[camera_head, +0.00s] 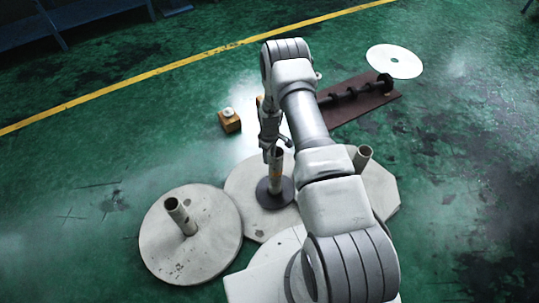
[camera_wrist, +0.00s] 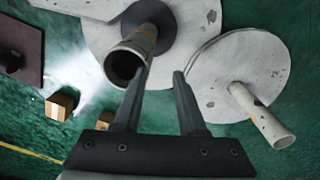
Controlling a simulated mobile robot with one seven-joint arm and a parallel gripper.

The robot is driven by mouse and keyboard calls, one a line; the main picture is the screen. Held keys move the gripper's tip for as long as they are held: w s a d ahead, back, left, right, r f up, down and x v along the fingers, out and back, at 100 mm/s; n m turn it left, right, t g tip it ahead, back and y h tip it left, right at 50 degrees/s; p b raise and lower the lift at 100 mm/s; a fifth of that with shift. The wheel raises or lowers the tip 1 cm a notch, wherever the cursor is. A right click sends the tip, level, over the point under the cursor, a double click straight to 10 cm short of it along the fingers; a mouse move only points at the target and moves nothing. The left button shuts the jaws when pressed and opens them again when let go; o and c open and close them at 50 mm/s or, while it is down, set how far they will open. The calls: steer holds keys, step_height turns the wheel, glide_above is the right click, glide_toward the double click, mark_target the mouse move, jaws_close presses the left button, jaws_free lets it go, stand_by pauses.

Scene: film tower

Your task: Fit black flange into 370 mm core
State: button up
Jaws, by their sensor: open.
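In the wrist view the flange (camera_wrist: 150,14) is at the top, with the hollow core (camera_wrist: 143,45) pointing towards the camera. My gripper (camera_head: 274,148) is above the core's upper end. In the wrist view my gripper (camera_wrist: 160,75) is open, its left fingertip overlapping the edge of the core's mouth; contact cannot be told. A second core (camera_head: 182,216) stands on the left plate. A third core (camera_head: 362,156) is partly behind my arm. No length marking is readable.
A brown board (camera_head: 385,103) carries a dark rod with several collars (camera_head: 350,92). A white disc (camera_head: 395,61) lies at the back right. A small wooden block (camera_head: 230,124) with a white piece on top stands behind the plates. Green floor is free at left and right.

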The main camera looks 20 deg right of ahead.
step_height(320, 180, up, 17)
steer(key=p, duration=0.4)
steer(key=shift+r+p, duration=0.2)
steer(key=shift+p, duration=0.15)
